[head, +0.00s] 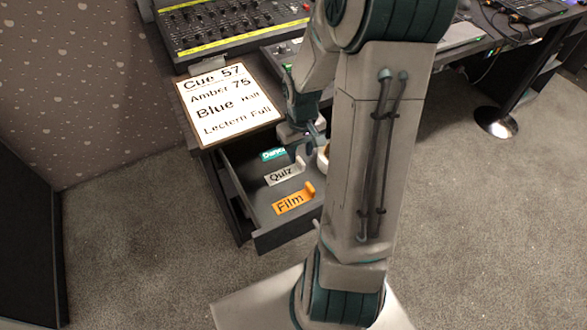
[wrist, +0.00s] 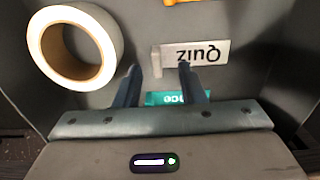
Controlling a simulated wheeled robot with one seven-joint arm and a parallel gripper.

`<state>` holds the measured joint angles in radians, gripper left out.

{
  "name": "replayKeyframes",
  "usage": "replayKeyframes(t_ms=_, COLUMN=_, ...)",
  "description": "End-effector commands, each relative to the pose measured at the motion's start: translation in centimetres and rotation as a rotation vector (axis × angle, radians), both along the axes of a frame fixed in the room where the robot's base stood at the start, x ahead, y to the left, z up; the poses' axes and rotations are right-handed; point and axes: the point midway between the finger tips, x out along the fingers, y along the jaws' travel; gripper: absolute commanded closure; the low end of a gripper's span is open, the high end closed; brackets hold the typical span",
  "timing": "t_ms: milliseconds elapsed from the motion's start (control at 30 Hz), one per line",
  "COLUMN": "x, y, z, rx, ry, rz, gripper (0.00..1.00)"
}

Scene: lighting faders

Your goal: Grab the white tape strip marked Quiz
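The white tape strip marked Quiz (head: 284,174) lies in the open drawer, between the teal and orange strips. It also shows in the wrist view (wrist: 205,54), its lettering upside down and a raised tab at its left end. My gripper (wrist: 160,68) is open and empty above the drawer. In the wrist view its right fingertip overlaps the strip's lower edge, while its left fingertip appears just left of and below the tab. I cannot tell the height gap between fingers and strip. In the head view my arm partly hides the gripper.
The drawer (head: 287,235) also holds a teal strip (head: 273,154), partly behind my fingers in the wrist view, and an orange strip marked Film (head: 294,200). A white tape roll (wrist: 108,38) lies left in the wrist view. A cue sheet (head: 226,103) lies on the desk above.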

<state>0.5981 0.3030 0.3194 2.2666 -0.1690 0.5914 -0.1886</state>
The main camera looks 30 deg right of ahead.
Motion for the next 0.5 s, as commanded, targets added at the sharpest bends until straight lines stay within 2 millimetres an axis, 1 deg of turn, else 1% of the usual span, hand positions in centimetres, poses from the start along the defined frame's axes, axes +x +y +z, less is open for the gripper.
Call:
replayKeyframes(t_ms=33, x=-0.3, y=-0.2, z=-1.0, rx=0.003, ry=0.004, rz=-0.002, gripper=0.64)
replayKeyframes(t_ms=100, x=-0.5, y=-0.4, z=-2.2, rx=0.002, ry=0.005, rz=-0.001, gripper=0.64)
replayKeyframes(t_ms=233, x=-0.5, y=-0.4, z=-4.0, rx=0.002, ry=0.003, rz=0.002, gripper=0.64)
replayKeyframes(t_ms=300, x=-0.5, y=-0.4, z=-4.3, rx=0.002, ry=0.002, rz=0.001, gripper=0.64)
replayKeyframes(t_ms=467, x=-0.5, y=-0.5, z=-4.2, rx=0.001, ry=0.001, rz=0.001, gripper=0.64)
replayKeyframes(t_ms=500, x=-0.5, y=-0.5, z=-4.2, rx=0.001, ry=0.001, rz=0.001, gripper=0.66)
